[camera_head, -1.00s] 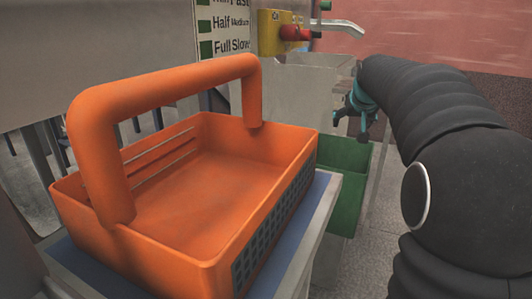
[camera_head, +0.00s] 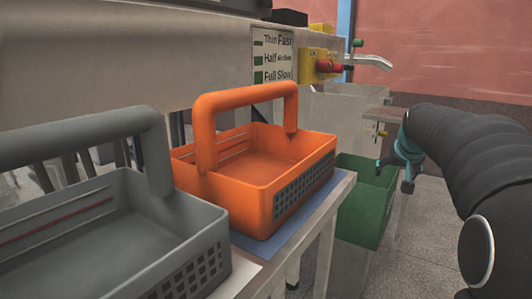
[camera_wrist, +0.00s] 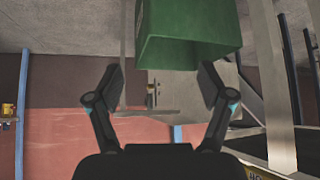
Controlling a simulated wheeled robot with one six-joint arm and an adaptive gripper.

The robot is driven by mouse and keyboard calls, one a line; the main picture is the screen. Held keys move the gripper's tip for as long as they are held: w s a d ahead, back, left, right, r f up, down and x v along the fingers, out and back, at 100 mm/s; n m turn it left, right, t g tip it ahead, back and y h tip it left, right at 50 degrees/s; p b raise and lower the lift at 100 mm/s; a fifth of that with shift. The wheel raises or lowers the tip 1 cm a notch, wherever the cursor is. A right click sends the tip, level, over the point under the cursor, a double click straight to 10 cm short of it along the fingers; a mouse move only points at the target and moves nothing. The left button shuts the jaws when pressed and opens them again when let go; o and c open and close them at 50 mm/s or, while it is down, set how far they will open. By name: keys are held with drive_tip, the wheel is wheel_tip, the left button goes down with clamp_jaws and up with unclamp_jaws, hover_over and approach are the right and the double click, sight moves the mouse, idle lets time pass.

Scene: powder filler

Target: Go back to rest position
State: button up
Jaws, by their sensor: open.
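My gripper (camera_head: 394,175) is at the right in the head view, at the end of my black arm, beside the green bin. In the wrist view my gripper (camera_wrist: 160,90) has its two fingers spread apart with nothing between them. The wrist picture looks upside down, with the floor at the top. The green bin (camera_head: 364,212) stands below the machine's metal outlet. It also shows in the wrist view (camera_wrist: 188,25), beyond the fingertips.
An orange basket (camera_head: 258,205) with a handle stands on a bench with a blue mat (camera_head: 300,207). A grey basket (camera_head: 105,235) stands left of it. A machine with a speed label (camera_head: 273,57) and a yellow-red switch (camera_head: 322,67) is behind. Grey floor (camera_head: 425,230) shows at right.

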drive_tip(key=s+a+f+g+y+p, duration=0.1)
drive_tip(key=s+a+f, duration=0.25)
drive_tip(key=s, duration=0.35)
drive_tip(key=s+a+f+g+p, duration=0.1)
drive_tip(key=s+a+f+g, duration=0.1)
drive_tip(key=s+a+f, duration=0.3)
drive_tip(key=s+a+r+n+p, duration=0.1)
drive_tip(key=s+a+p, duration=0.1)
drive_tip(key=s, duration=0.5)
drive_tip(key=s+a+r+n+p, duration=0.1)
drive_tip(key=s+a+p, duration=0.1)
drive_tip(key=s+a, duration=0.3)
drive_tip(key=s+a+r+n+y+p, duration=0.1)
drive_tip(key=s+a+r+p, duration=0.1)
drive_tip(key=s, duration=0.9)
drive_tip(key=shift+s+a+t+p, duration=0.25)
drive_tip(key=shift+a+t+p, duration=0.15)
drive_tip(key=shift+a, duration=0.35)
